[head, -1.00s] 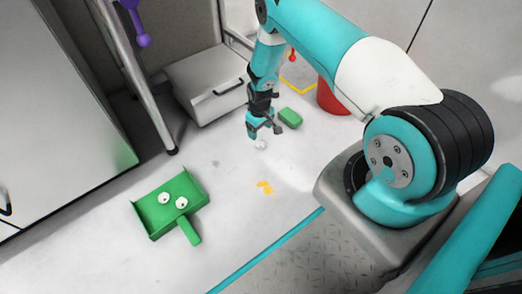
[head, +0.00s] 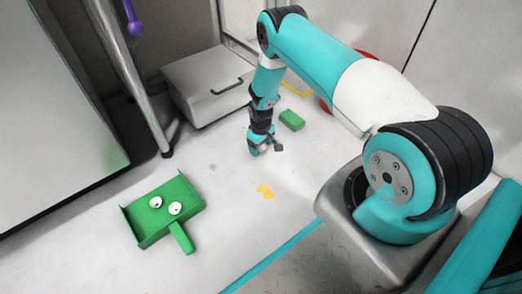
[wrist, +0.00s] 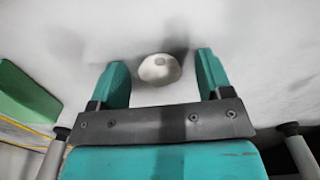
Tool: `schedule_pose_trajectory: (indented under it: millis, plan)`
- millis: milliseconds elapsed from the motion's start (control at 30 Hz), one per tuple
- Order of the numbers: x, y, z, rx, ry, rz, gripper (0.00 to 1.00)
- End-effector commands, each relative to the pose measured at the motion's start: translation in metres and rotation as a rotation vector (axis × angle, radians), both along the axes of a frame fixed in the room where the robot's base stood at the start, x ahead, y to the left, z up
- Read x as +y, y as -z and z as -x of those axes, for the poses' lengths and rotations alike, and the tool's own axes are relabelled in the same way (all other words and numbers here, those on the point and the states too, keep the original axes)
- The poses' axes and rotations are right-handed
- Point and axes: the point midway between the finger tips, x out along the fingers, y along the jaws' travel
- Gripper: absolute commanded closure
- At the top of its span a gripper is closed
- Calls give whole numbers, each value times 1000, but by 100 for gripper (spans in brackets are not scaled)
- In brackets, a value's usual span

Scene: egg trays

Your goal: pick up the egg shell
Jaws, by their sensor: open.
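A white egg shell (wrist: 160,69) lies on the pale floor in the wrist view, between and slightly beyond my fingertips. My gripper (wrist: 160,75) is open, with one teal finger on each side of the shell and a gap to both. In the head view my gripper (head: 264,151) points down at the floor and hides this shell. Two more white shell pieces, one on the left (head: 156,202) and one on the right (head: 174,208), lie in a green dustpan (head: 150,232).
A green block (head: 291,120) lies on the floor just beyond my gripper; it also shows at the left in the wrist view (wrist: 25,95). A yellow spill (head: 265,191) is nearer. A grey box (head: 205,85) and a metal leg (head: 135,90) stand behind. Floor around the dustpan is clear.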

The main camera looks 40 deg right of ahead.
Motion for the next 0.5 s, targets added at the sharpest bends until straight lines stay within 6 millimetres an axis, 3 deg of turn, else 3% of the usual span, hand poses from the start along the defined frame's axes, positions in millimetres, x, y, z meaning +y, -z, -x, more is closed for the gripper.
schedule_pose_trajectory:
  millis: [67, 200, 300, 500]
  plan:
    - [0, -1, 0, 0, 0, 0, 30]
    - [0, -1, 0, 0, 0, 0, 62]
    - [0, -1, 0, 1, 0, 0, 81]
    - [0, -1, 0, 1, 0, 0, 82]
